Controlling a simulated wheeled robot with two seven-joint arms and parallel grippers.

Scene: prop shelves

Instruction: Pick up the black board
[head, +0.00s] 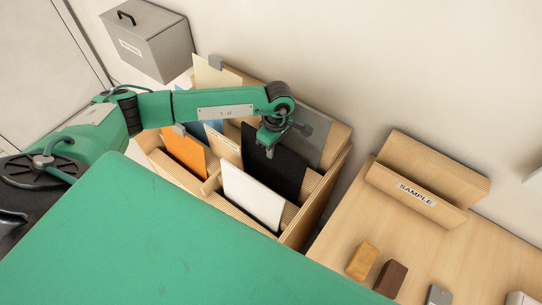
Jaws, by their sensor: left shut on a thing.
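The black board (272,168) stands tilted in a slot of the wooden rack (318,205), behind a white board (252,195). My left gripper (269,148) reaches in from the left and is at the board's top edge, shut on it. The gripper and wrist cover part of that edge. The board's lower part is hidden by the white board and the rack. My right gripper does not show.
The rack also holds an orange board (184,152), a grey board (312,135) and other boards. A wooden holder labelled SAMPLE (417,192) stands on the table to the right. Small blocks, one brown (390,279), lie in front of it. A grey box (150,42) stands at the back left.

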